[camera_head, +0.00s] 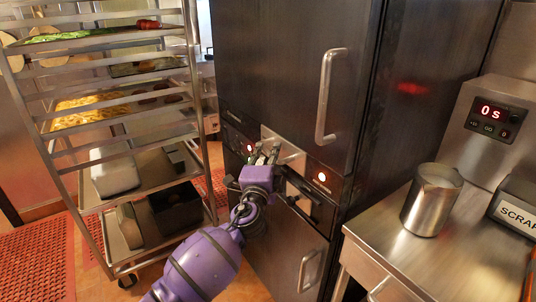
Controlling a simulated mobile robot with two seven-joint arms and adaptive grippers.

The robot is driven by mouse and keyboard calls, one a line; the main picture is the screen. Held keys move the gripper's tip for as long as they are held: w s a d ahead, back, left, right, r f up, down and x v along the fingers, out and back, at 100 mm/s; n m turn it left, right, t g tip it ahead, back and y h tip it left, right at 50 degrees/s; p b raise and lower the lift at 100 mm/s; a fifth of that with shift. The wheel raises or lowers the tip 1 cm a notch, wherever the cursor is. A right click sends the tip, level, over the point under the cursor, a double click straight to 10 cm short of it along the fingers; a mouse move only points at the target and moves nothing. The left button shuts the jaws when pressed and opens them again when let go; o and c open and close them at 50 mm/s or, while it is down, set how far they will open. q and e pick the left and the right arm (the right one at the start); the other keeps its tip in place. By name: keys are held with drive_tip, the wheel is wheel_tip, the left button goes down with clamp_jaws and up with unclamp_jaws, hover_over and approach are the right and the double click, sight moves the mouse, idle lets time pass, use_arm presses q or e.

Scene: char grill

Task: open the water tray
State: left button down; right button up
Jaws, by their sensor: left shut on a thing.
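The water tray (291,155) shows as a small bright metal front in the control strip of the dark cabinet, between the upper and lower doors. My left gripper (266,152), on a purple arm coming up from the bottom, is at this metal front and shut on it. The fingers and wrist hide part of the tray's front and its lower edge. I cannot tell how far the tray stands out from the cabinet. My right gripper is not in view.
The cabinet's upper door (285,70) and lower door (285,250) are closed. A wheeled rack (190,70) with food trays stands close on the left. On the right a steel counter (385,240) holds a metal pitcher (430,205) and a timer unit (490,120).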

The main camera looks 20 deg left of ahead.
use_arm(q)
drive_tip(key=s+a+p, duration=0.2)
drive_tip(key=s+a, duration=0.9)
drive_tip(key=s, duration=0.3)
drive_tip(key=shift+p, duration=0.3)
drive_tip(key=shift+s, duration=0.1)
drive_tip(key=c, duration=1.7)
unclamp_jaws()
drive_tip(key=s, duration=0.4)
drive_tip(key=s+d+f, duration=0.1)
drive_tip(key=s, duration=0.6)
drive_tip(key=shift+s+d+f, duration=0.3)
drive_tip(key=shift+s+f, duration=0.05)
drive_tip(key=shift+s, duration=0.05)
